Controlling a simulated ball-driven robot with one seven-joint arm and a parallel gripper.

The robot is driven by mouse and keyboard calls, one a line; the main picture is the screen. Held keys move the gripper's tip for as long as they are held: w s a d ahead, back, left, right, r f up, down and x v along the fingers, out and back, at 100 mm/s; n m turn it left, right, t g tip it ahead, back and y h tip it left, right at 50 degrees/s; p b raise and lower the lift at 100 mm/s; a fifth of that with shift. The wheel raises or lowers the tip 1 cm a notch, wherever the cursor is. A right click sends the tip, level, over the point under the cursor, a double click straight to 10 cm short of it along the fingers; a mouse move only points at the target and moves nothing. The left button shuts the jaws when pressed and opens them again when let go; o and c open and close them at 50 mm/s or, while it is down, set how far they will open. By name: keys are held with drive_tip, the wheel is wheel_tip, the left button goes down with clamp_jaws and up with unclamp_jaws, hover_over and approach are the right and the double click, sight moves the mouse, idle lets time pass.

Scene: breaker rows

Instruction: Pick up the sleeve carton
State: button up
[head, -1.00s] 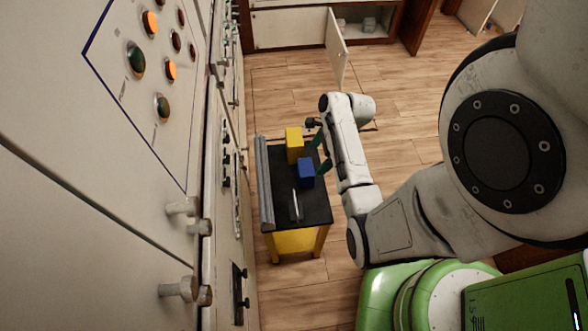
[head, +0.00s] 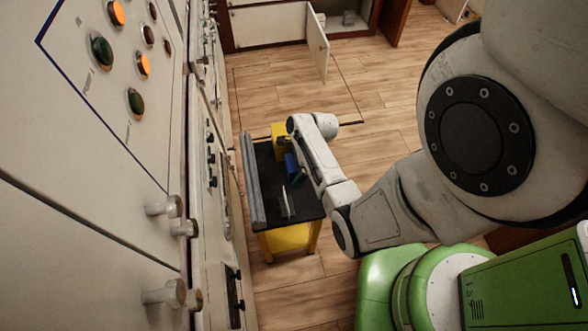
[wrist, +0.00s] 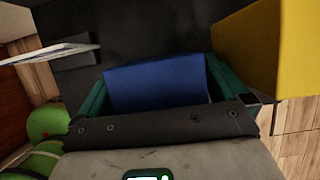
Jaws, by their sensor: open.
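A blue box-shaped carton (head: 291,164) stands on the black top of a small yellow-legged table (head: 268,187). In the wrist view the blue carton (wrist: 155,82) sits between the two green fingers of my gripper (wrist: 155,78), one finger on each side. The jaws are open; I cannot tell whether either finger touches it. A yellow carton (head: 278,132) stands beside it, large at the right of the wrist view (wrist: 262,50). No label shows which carton is the sleeve carton. My arm partly covers both cartons in the head view.
A thin upright white-edged piece (head: 286,200) on a dark base stands near the table's front. A grey rail (head: 251,180) runs along the table's left edge. A cabinet wall with knobs (head: 165,207) is close on the left.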

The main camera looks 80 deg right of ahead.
drive_tip(key=c, duration=0.9)
drive_tip(key=shift+r, duration=0.2)
